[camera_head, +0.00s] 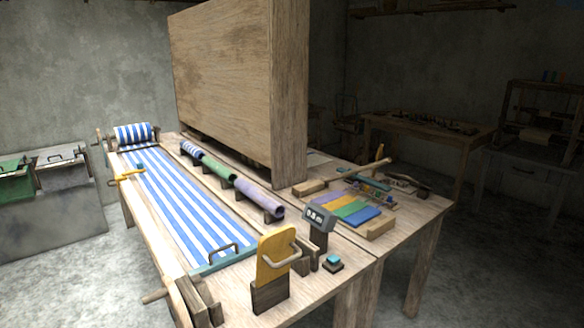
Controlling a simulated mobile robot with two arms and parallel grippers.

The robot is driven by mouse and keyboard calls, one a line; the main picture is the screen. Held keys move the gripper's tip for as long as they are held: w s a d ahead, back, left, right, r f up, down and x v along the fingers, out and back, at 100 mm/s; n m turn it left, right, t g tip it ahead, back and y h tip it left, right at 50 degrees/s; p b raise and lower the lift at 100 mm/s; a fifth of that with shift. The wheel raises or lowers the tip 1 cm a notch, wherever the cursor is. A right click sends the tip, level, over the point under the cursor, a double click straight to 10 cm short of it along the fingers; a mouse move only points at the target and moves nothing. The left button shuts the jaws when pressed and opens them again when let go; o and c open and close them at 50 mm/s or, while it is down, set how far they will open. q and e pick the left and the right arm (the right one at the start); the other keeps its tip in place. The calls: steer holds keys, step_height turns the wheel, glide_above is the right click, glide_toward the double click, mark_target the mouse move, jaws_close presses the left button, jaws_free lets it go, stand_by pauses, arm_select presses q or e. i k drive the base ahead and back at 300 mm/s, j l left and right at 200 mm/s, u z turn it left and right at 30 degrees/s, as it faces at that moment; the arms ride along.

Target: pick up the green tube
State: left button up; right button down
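The green tube (217,168) lies in a row of tubes on the wooden table, along the right side of the blue-and-white striped cloth. A blue-and-white striped tube (190,150) lies at its far end and a lavender tube (258,198) at its near end. Small dark wooden supports show under the row. Neither of my grippers shows in this view.
A tall wooden panel (222,80) stands just right of and behind the tubes. Striped cloth (180,200) covers the table's left part. A yellow panel with a handle (275,255), a small display (318,217) and coloured strips (345,207) are nearer or right.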

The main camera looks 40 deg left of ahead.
mark_target(228, 176)
steer(key=j+z, duration=0.15)
steer(key=j, duration=0.3)
steer(key=k+j+z, duration=0.15)
steer(key=j, duration=0.35)
steer(key=j+z, duration=0.15)
steer(key=j, duration=0.3)
steer(key=k+j+z, duration=0.15)
steer(key=j, duration=0.3)
steer(key=k+j+z, duration=0.1)
steer(key=j, duration=0.35)
